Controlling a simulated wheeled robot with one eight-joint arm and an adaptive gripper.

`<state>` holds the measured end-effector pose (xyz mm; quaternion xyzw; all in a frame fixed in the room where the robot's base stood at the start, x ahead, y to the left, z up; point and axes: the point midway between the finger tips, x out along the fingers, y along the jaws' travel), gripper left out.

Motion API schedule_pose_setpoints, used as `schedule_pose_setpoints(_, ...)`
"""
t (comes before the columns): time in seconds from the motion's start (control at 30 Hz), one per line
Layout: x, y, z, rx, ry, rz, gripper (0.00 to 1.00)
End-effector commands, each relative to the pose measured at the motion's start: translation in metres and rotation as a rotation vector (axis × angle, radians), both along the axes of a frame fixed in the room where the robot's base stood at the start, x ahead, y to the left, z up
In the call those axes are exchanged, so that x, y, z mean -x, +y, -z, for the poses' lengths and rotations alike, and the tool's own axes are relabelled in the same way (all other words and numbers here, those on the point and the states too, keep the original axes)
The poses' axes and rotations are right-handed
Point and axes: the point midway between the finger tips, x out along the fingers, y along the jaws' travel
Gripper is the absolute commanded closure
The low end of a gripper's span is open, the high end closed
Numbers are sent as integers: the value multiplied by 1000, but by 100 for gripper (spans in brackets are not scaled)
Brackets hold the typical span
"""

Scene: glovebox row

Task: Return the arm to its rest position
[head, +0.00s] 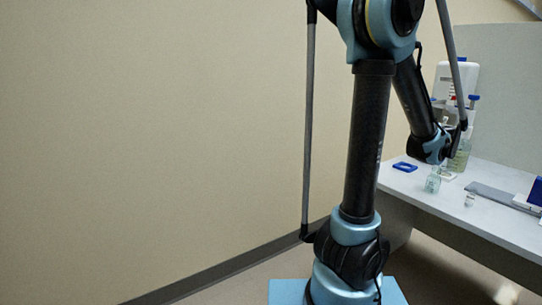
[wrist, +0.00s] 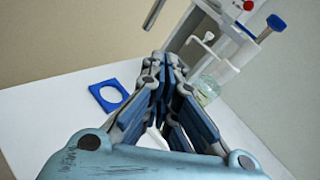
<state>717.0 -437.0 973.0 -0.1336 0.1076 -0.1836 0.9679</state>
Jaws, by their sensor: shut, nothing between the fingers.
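My gripper shows in the wrist view (wrist: 165,68) with its fingers closed together and nothing seen between them. It points over the white bench (wrist: 40,110). In the head view my arm rises in the middle of the picture and bends down to the right, its end over the bench near several bottles.
A blue square frame with a round hole (wrist: 109,95) lies on the bench; it also shows in the head view (head: 405,167). A small glass jar (head: 433,183) stands near it. Bottles, one with a pump (wrist: 207,88), stand beyond the gripper. The wall left is bare.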

Motion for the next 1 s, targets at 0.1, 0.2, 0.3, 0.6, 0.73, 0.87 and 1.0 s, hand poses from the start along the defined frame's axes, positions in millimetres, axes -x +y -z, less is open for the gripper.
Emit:
schedule_pose_setpoints(0.1, -11, 44, 3, 94, 82, -100, 100)
schedule_pose_setpoints(0.2, -19, 93, 9, 209, 172, -217, 100)
schedule_pose_setpoints(0.3, -21, 151, 19, 356, 273, -365, 100)
schedule_pose_setpoints(0.6, 16, 303, 64, 826, 520, -831, 100)
schedule_pose_setpoints(0.73, 48, 355, 87, 1035, 597, -1040, 100)
schedule_pose_setpoints(0.87, 88, 396, 111, 1246, 654, -1250, 100)
schedule_pose_setpoints(1.0, 135, 426, 137, 1474, 696, -1477, 100)
